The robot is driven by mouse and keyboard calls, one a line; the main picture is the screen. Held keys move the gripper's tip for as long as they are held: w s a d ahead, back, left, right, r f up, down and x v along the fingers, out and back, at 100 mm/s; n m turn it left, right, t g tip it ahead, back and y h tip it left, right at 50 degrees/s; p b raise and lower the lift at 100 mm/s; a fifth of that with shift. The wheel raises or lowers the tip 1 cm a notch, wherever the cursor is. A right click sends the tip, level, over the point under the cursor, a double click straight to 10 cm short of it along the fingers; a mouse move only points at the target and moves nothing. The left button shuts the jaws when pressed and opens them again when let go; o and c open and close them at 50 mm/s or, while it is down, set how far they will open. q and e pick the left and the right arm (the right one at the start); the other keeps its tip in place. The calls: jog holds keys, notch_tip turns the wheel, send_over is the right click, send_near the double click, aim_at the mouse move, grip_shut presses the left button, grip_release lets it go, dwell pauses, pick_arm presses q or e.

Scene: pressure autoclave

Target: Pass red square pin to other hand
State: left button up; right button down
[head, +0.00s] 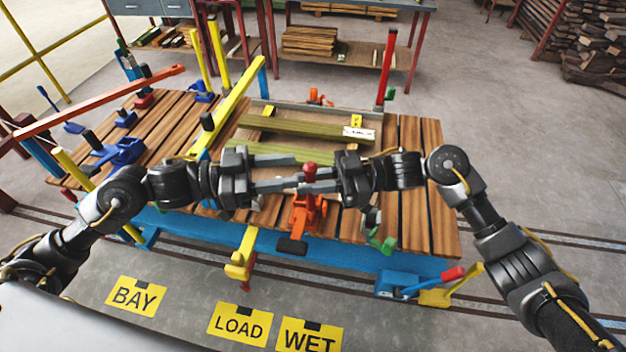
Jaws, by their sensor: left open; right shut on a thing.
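The red square pin (310,170) shows as a small red piece above the fingers of my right gripper (312,186), near the middle of the head view. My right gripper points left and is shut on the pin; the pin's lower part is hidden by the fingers. My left gripper (288,184) points right, with its fingers open and its tips close to the pin and the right fingers. I cannot tell whether the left fingers touch the pin.
Below the grippers is a slatted wooden table (415,190) with a blue edge (330,254). An orange clamp (307,213) sits just under the hands. Green-brown beams (310,130) lie behind. A yellow bar (230,100) and a tall red post (386,65) rise nearby.

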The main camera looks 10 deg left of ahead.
pick_arm(q)
jog(key=shift+v, duration=3.4)
jog(key=s+d+f+n+y, duration=0.2)
jog(key=d+f+n+y, duration=0.15)
jog(key=f, duration=0.75)
jog(key=s+d+f+n+t+y, duration=0.15)
jog(key=d+f, duration=0.25)
jog(key=f, duration=0.7)
jog(key=s+d+f+n+g+y, duration=0.1)
jog(key=s+d+f+n+y, duration=0.2)
jog(key=f, duration=0.9)
jog(key=a+f+n+y, duration=0.1)
jog(key=a+f+y, duration=0.3)
jog(key=f, duration=0.6)
jog(key=a+f+n+y, duration=0.1)
jog(key=a+f+y, duration=0.1)
jog(key=a+f, duration=0.65)
jog(key=s+a+f+g+y, duration=0.1)
jog(key=s+f+g, duration=0.1)
jog(key=s+f, duration=0.4)
jog(key=s+a+f+n+g+y, duration=0.1)
jog(key=s+f, duration=0.4)
jog(key=s, duration=0.7)
jog(key=s+a+f+g, duration=0.2)
jog(key=s+f, duration=0.4)
jog(key=s, duration=0.3)
jog(key=shift+s+a+f+g+y, duration=0.3)
jog(key=shift+s+a+g+y, duration=0.05)
jog(key=shift+g+y, duration=0.1)
